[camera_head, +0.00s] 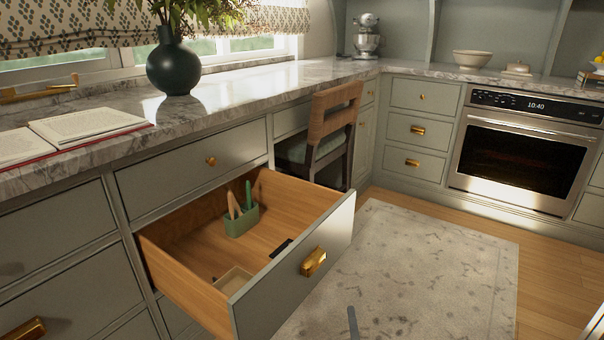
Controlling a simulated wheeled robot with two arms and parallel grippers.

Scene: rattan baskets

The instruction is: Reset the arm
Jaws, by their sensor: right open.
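Only a small grey tip of what looks like my right gripper (352,322) shows at the bottom edge, over the rug and to the right of the open drawer. The rest of it is out of the picture. Nothing shows held at the visible tip. It is apart from the drawer front in the picture. My left gripper is not in view. The wooden drawer (190,262) is pulled out, with a grey-green front and a brass handle (313,262).
The drawer holds a green holder (241,222) with upright utensils, a small dark item (281,248) and a pale tray (234,280). An open book (88,125) and dark vase (174,66) stand on the counter. A chair (330,125) is tucked behind the drawer. The rug (430,250) is clear.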

